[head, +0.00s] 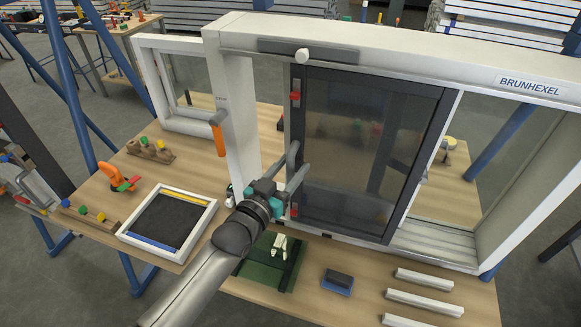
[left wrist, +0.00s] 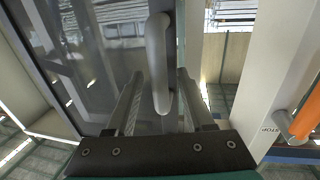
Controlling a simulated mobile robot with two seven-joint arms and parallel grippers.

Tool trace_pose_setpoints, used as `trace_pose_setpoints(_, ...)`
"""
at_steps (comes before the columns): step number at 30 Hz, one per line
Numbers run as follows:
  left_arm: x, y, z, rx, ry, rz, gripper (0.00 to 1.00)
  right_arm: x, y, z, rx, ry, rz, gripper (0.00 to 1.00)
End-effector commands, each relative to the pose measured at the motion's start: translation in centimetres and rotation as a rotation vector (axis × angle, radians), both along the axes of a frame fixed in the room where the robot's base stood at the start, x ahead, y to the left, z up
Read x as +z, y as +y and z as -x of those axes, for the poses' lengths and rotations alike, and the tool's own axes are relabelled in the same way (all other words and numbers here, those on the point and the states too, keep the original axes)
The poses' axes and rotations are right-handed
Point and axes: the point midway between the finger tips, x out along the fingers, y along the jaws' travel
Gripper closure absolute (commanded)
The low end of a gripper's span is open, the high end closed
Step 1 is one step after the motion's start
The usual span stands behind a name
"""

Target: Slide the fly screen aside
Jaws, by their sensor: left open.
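The fly screen (head: 370,150) is a dark-framed panel with grey mesh, standing in the white window frame (head: 400,65) marked BRUNHEXEL. It covers the middle of the opening. A grey bar handle (left wrist: 158,62) is on its left edge. Red pieces (head: 295,96) show on that edge. My left gripper (head: 290,182) is at the lower part of the handle, in front of the screen. In the left wrist view the open fingers (left wrist: 158,100) lie on either side of the handle, and contact is not clear. The right gripper is out of view.
A white sash (head: 150,75) stands open at the left, and an orange handle (head: 218,138) is on the frame's left post. The bench holds a framed tray (head: 205,222), an orange clamp (head: 118,180), a blue-based block (head: 338,283) and white strips (head: 424,279). Right of the screen is open track.

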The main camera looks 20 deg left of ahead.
Motion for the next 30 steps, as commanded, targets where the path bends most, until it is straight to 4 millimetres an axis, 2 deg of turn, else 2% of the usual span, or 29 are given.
trace_pose_setpoints(2,0.01,-0.01,0.01,0.0,0.0,0.0,0.48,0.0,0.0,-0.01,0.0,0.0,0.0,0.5)
trace_pose_setpoints(16,0.01,0.01,0.03,0.0,0.0,0.0,1.0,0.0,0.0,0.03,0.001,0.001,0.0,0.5)
trace_pose_setpoints(30,0.01,0.01,0.04,0.0,0.0,0.0,1.0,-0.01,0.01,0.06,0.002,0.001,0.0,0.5)
